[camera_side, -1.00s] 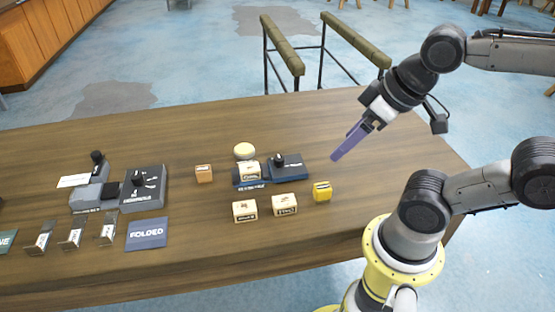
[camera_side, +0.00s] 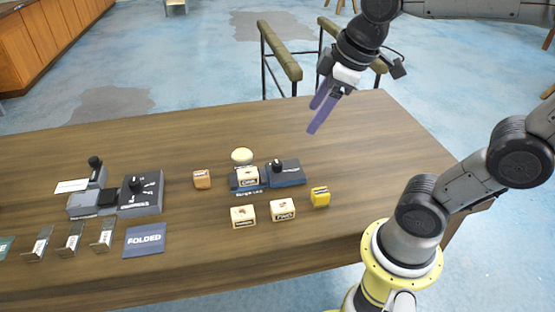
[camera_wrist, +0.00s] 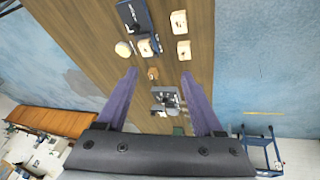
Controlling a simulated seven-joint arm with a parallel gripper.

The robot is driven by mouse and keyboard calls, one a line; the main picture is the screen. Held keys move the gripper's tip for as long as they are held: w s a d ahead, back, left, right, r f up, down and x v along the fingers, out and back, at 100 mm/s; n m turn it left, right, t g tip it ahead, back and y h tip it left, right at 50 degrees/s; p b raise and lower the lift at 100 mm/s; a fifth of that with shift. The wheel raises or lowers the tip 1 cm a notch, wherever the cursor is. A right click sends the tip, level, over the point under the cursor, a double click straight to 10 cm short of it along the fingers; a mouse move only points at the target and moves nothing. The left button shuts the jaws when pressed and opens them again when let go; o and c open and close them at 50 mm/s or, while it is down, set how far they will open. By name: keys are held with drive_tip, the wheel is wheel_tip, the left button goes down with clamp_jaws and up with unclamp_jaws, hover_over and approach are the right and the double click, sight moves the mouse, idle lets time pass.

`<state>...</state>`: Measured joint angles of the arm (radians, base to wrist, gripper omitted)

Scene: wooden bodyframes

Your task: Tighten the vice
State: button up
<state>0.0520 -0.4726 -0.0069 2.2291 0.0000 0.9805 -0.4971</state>
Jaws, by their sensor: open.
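Two devices could be the vice; I cannot tell which. One is a low blue device (camera_side: 287,174) with a black knob (camera_side: 277,163) in the middle of the table, with a pale wooden block (camera_side: 248,177) at its left end. The other is a grey device (camera_side: 140,198) with black knobs at left; it shows between my fingers in the wrist view (camera_wrist: 168,98). The blue device is at the top of the wrist view (camera_wrist: 138,16). My gripper (camera_side: 312,118), with long purple fingers, is open and empty, high above the table's back side, apart from both devices.
Near the blue device are an orange block (camera_side: 202,179), a pale round piece (camera_side: 242,155), two lettered blocks (camera_side: 243,216) (camera_side: 283,210) and a yellow block (camera_side: 320,197). A blue "FOLDED" plate (camera_side: 145,239) and metal stands (camera_side: 72,238) lie front left. The table's right side is clear.

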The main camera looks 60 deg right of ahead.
drive_tip(key=w+d+f+n+g, duration=0.2)
drive_tip(key=w+d+f+g, duration=0.15)
drive_tip(key=w, duration=0.65)
drive_tip(key=m+g, duration=0.1)
hover_over(277, 163)
wheel_tip(277, 163, down, 8)
wheel_tip(277, 163, down, 13)
drive_tip(key=shift+f, duration=0.15)
clamp_jaws()
